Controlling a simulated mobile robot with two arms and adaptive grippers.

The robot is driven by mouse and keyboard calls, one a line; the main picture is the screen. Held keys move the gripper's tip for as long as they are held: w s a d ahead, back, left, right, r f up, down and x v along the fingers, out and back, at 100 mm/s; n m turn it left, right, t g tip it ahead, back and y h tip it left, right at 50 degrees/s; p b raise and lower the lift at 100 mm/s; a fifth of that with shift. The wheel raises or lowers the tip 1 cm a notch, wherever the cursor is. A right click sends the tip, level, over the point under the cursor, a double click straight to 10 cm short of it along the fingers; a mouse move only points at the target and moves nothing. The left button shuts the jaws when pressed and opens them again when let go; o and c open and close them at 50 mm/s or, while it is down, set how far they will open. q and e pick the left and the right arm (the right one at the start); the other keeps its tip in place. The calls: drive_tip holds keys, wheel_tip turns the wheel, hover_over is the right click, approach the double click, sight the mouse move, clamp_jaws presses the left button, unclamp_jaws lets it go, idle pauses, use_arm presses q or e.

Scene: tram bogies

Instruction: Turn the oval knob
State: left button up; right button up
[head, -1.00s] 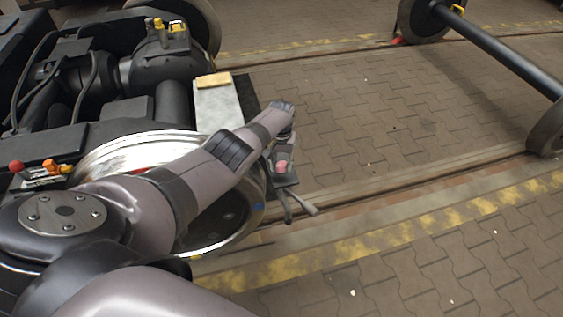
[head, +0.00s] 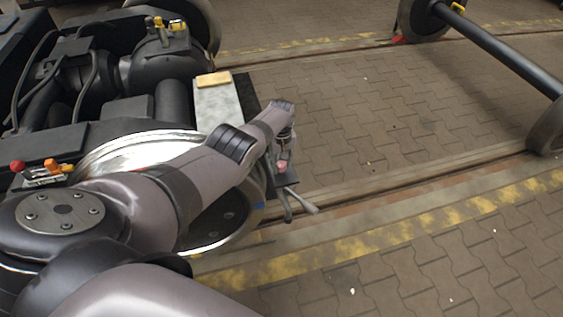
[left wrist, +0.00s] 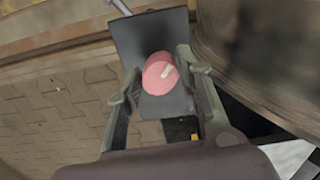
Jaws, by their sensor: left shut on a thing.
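The oval knob (left wrist: 160,74) is pink with a pale mark on its face. It sits on a dark square plate (left wrist: 140,38) in the left wrist view. In the head view the knob (head: 282,168) shows small, partly hidden by my gripper. My left gripper (left wrist: 161,80) has one finger on each side of the knob and is shut on it. In the head view my left gripper (head: 284,155) reaches down over the knob beside the wheel. The exact finger contact is hard to see. My right gripper is not in view.
A large shiny wheel (head: 120,150) lies under my left arm. A grey lever (head: 300,204) sticks out just below the plate. A grey box (head: 217,105) with a yellow block (head: 213,79) stands behind.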

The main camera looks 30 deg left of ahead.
sight(281, 163)
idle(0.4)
use_arm(q)
drive_tip(key=o, duration=1.2)
drive_tip(key=shift+c, duration=0.2)
drive_tip(key=shift+r, duration=0.15)
drive_tip(key=shift+w+r, duration=0.1)
drive_tip(key=shift+r, duration=0.4)
wheel_tip(281, 163, up, 11)
drive_tip(key=shift+f, duration=0.15)
